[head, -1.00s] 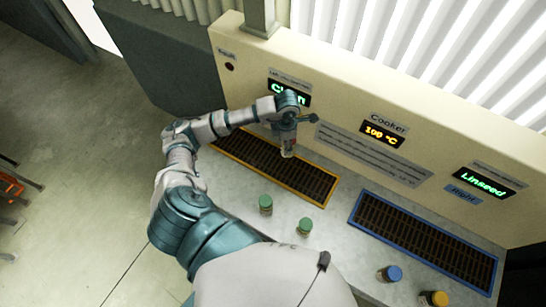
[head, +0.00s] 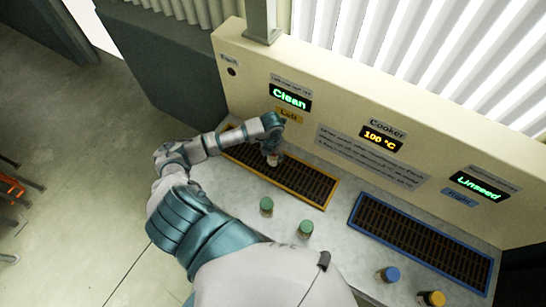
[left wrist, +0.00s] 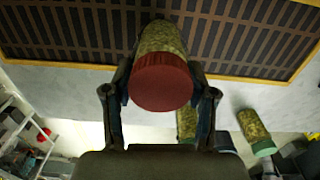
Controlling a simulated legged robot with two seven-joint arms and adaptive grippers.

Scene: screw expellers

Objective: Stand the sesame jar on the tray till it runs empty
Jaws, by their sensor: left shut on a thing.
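My left gripper (head: 271,146) is over the yellow-framed grated tray (head: 314,188). It is shut on a seed-filled jar with a red lid (left wrist: 162,80), whose fingers press on both sides in the left wrist view. The jar's lower part (head: 272,159) shows below the gripper in the head view, upright or nearly so. It is at or just above the grate; I cannot tell if it touches. Its label cannot be read, so I cannot confirm that it is sesame. My right gripper is not in view.
Two green-lidded jars (head: 266,206) (head: 305,228) stand in front of the yellow tray. A blue-lidded jar (head: 388,274) and a yellow-lidded jar (head: 432,298) stand near the blue-framed tray (head: 420,252). The left display (head: 290,98) reads "Clean", the right one (head: 482,184) "Linseed", the cooker (head: 380,139) 100 °C.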

